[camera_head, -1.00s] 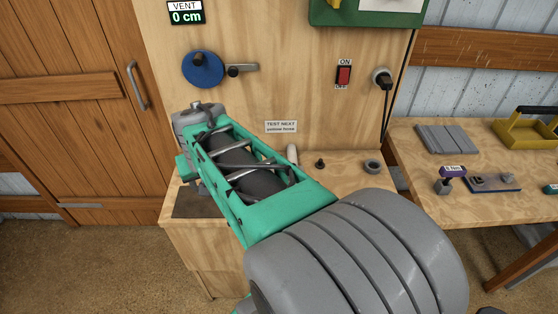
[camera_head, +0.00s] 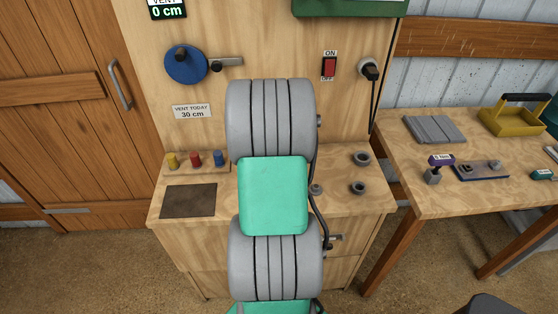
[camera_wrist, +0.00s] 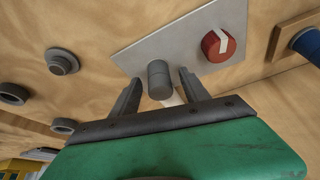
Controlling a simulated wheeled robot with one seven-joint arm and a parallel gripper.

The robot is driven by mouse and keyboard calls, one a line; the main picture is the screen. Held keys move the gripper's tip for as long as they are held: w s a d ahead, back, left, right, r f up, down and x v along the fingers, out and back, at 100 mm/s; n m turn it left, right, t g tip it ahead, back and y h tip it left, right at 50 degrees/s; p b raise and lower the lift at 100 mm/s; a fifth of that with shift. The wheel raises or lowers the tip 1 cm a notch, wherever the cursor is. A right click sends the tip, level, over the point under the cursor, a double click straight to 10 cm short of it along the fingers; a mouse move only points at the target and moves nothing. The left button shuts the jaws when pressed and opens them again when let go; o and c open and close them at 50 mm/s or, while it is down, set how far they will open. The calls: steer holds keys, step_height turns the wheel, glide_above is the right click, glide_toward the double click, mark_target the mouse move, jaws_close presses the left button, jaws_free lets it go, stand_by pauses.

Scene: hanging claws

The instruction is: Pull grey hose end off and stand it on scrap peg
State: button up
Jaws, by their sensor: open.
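In the wrist view a short grey cylinder (camera_wrist: 159,78), which looks like the grey hose end, is at a pale metal plate (camera_wrist: 205,30). A whitish piece (camera_wrist: 174,97) shows just beside it, partly hidden by my gripper. My gripper (camera_wrist: 158,90) is open, with one finger on each side of the cylinder; I cannot tell whether either touches it. In the head view my arm hides the gripper and the cylinder. A flanged grey fitting (camera_wrist: 62,62) stands apart at left in the wrist view; I cannot tell whether it is the scrap peg.
Grey rings (camera_head: 362,158) lie on the bench right of my arm. Yellow, red (camera_head: 196,158) and blue pegs and a dark mat (camera_head: 188,201) are at left. A side table (camera_head: 440,195) stands at right.

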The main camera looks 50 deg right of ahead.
steer(key=shift+c, duration=0.3)
jaws_close()
stand_by(0.3)
steer(key=c, duration=0.6)
jaws_free()
jaws_close()
steer(key=shift+r, duration=0.6)
stand_by(0.4)
jaws_free()
jaws_close()
